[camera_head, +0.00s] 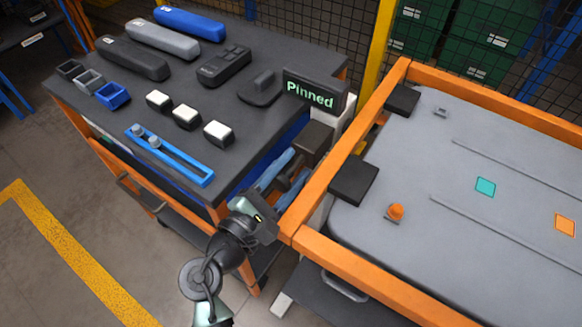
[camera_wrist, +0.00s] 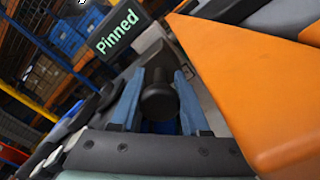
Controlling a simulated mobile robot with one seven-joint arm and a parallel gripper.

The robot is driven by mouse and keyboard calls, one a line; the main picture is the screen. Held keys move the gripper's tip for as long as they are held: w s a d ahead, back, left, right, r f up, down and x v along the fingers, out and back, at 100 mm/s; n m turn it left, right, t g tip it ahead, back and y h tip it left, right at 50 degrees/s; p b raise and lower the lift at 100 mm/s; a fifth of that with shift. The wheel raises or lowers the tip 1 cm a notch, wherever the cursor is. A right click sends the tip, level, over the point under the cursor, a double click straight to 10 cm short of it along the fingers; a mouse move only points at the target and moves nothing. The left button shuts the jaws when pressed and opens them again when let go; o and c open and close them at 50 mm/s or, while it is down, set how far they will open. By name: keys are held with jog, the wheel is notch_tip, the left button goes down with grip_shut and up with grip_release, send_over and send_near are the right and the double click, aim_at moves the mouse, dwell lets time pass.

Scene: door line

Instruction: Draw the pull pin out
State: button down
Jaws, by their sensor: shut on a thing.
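The pull pin shows in the wrist view as a dark round knob (camera_wrist: 158,98) between the two blue fingers of my gripper (camera_wrist: 158,82). My gripper is shut on this knob.
The orange frame (camera_head: 318,195) runs close along the right of my gripper, around a grey panel (camera_head: 450,150). The cart top (camera_head: 235,135) on the left holds bars, white-topped blocks, small bins and a blue slotted rail (camera_head: 180,160). Floor is open at lower left.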

aim_at(279, 186)
jog(key=shift+s+a, duration=0.1)
jog(key=shift+p+v, duration=0.5)
jog(key=shift+v, duration=1.05)
jog(key=shift+f, duration=0.15)
jog(key=shift+c, duration=1.9)
grip_release()
jog(key=v, duration=1.3)
